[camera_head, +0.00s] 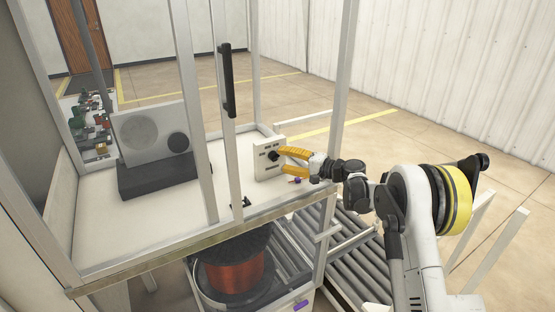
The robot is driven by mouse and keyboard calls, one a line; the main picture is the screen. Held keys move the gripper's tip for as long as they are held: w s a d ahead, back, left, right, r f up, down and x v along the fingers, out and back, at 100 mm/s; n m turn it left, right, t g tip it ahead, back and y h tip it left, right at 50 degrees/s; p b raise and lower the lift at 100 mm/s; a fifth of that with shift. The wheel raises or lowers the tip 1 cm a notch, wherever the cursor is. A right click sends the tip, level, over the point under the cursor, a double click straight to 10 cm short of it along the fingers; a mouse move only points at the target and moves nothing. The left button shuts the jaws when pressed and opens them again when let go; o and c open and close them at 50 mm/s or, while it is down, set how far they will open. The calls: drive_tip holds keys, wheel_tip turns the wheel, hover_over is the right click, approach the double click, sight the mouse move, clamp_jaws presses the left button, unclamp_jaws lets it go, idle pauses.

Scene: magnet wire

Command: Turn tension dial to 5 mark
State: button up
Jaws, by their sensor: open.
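A small pale panel (264,163) stands upright on the white table inside the metal frame, right of centre. A small black knob (273,156), likely the tension dial, is on its face. My gripper (281,161) has orange fingers, spread apart, reaching in from the right. The upper fingertip is right by the knob and the lower one sits below it, near the panel's edge. I cannot tell whether either finger touches the knob. The dial's marks are too small to read, and part of the knob is hidden by the upper finger.
A grey box with round faces (152,132) stands on a dark base at the left of the table (180,212). A frame post with a black handle (228,80) rises in front. A copper wire spool (232,272) sits below, beside a roller conveyor (345,250).

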drive_tip(key=v, duration=0.8)
drive_tip(key=shift+s+d, duration=0.15)
drive_tip(key=shift+d, duration=0.15)
